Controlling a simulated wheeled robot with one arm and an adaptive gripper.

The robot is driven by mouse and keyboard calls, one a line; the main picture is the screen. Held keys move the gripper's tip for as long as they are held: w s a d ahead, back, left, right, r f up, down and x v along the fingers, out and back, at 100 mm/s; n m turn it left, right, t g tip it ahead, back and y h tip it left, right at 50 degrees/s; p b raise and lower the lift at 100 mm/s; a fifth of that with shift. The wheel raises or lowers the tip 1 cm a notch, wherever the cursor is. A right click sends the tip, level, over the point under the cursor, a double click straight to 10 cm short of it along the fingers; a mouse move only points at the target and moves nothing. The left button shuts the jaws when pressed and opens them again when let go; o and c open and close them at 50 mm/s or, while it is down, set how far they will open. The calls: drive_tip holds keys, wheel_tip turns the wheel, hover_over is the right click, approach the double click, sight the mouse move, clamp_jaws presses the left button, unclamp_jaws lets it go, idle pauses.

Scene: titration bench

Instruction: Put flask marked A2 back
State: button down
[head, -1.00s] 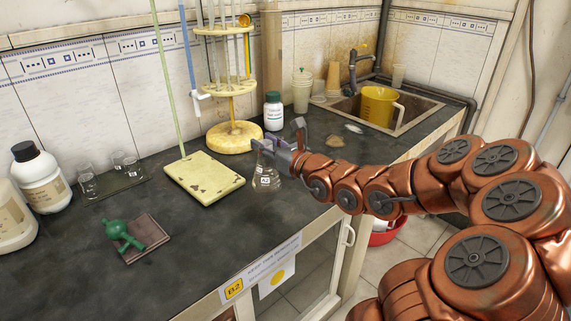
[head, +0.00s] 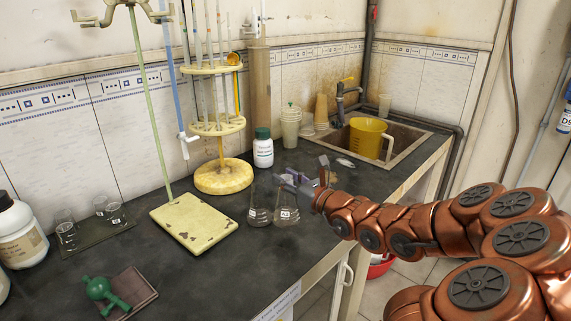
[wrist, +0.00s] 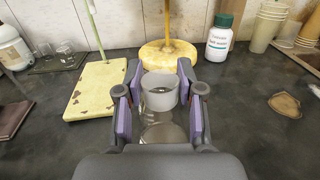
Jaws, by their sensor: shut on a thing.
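Two clear conical flasks show close together in the head view, near the bench's front edge. The right flask (head: 287,215) bears a small label that seems to read A2. My gripper (head: 291,181) comes from the right and is shut on its neck. In the wrist view the pale round neck (wrist: 160,92) sits between the purple pads of my gripper (wrist: 159,100), with the clear body below. I cannot tell if its base touches the bench. The left flask (head: 259,208) stands on the bench; its label is too small to read.
A pale yellow stand base (head: 194,224) lies left of the flasks. Behind are a round yellow pipette stand (head: 223,177) and a green-capped white bottle (head: 263,150). Small beakers (head: 109,210) are at the left; a sink with a yellow jug (head: 367,138) is behind right. Bare bench lies in front.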

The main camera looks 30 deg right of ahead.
drive_tip(key=shift+w+d+p, duration=0.3)
drive_tip(key=shift+w+p, duration=0.15)
drive_tip(key=shift+p, duration=1.15)
drive_tip(key=shift+w+d+f, duration=0.1)
drive_tip(key=shift+w, duration=0.15)
drive_tip(key=w+d+f+p, duration=0.4)
drive_tip(key=w+d+p, duration=0.1)
drive_tip(key=w, duration=0.5)
drive_tip(key=shift+w+d+f+p, duration=0.4)
drive_tip(key=shift+d, duration=0.5)
drive_tip(key=shift+f, duration=0.2)
drive_tip(key=c, duration=0.7)
unclamp_jaws()
drive_tip(key=shift+r, duration=0.1)
